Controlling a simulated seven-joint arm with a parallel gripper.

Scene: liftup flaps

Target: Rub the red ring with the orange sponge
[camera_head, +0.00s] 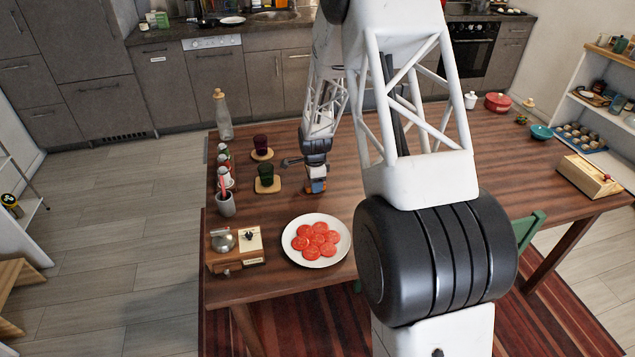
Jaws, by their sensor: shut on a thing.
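My gripper (316,176) points down over the middle of the wooden table, to the right of the two dark cups. I cannot make out a red ring; the spot beneath and behind my gripper is partly hidden. My arm covers much of the table's middle and right.
A white plate (294,249) with tomato slices lies in front of my gripper. A dark red cup (261,143) and a dark green cup (266,173) stand on coasters to its left. A glass bottle (223,118) stands at the left edge. A red pot (497,102) sits at the far right.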

